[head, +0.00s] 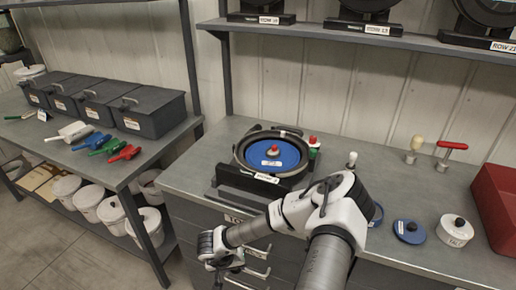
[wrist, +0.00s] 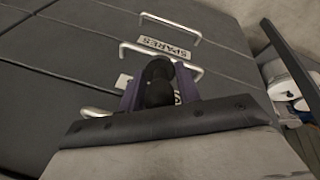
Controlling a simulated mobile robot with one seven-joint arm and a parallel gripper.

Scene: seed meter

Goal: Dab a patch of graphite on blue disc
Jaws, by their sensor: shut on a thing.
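A blue disc (head: 285,152) with a red knob and a white label sits inside the round black seed meter (head: 241,178) on the bench. A smaller blue disc (head: 408,231) lies at the bench's right front. My gripper (head: 222,264) hangs low in front of the drawers, left of my arm and well apart from the meter. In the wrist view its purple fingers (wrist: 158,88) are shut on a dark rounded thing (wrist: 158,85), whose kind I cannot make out. No graphite patch can be made out on either disc.
A white lidded pot (head: 455,231), a red-handled tool (head: 450,148) and a red box (head: 498,205) are at the right. Drawers with metal handles (wrist: 160,27) are close to my gripper. A second bench (head: 150,148) holds grey bins and coloured scoops. Floor between benches is clear.

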